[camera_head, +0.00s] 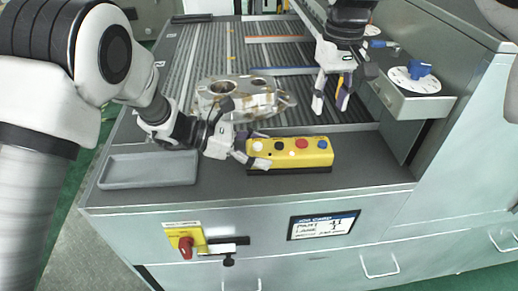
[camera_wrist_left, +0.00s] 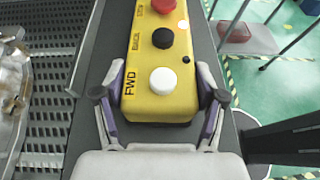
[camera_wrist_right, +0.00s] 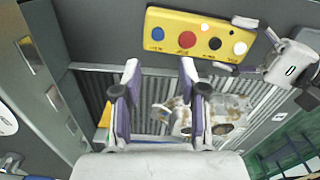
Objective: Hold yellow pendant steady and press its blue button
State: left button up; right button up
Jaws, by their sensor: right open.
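The yellow pendant (camera_head: 290,161) lies at the front of the worktop, with white, black, red and blue buttons in a row. Its blue button (camera_head: 322,144) is at the right end, uncovered; it also shows in the right wrist view (camera_wrist_right: 157,33). My left gripper (camera_head: 256,149) straddles the white-button end. In the left wrist view its fingers (camera_wrist_left: 160,95) lie against both sides of the pendant (camera_wrist_left: 153,105); the blue button is out of that view. My right gripper (camera_head: 331,103) is open and empty, pointing down above the worktop, behind and slightly right of the blue button.
A metal casting (camera_head: 245,97) lies on the slatted bed behind the pendant. A grey tray (camera_head: 148,170) is at front left. A side box with a blue knob (camera_head: 419,69) stands at right. The worktop right of the pendant (camera_head: 365,163) is clear.

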pick_arm(q)
jog(key=c, duration=0.4)
jog(key=shift+d, duration=0.1)
pick_arm(e)
grip_shut()
pick_arm(q)
jog(key=shift+s+f, duration=0.1)
dwell(0.6)
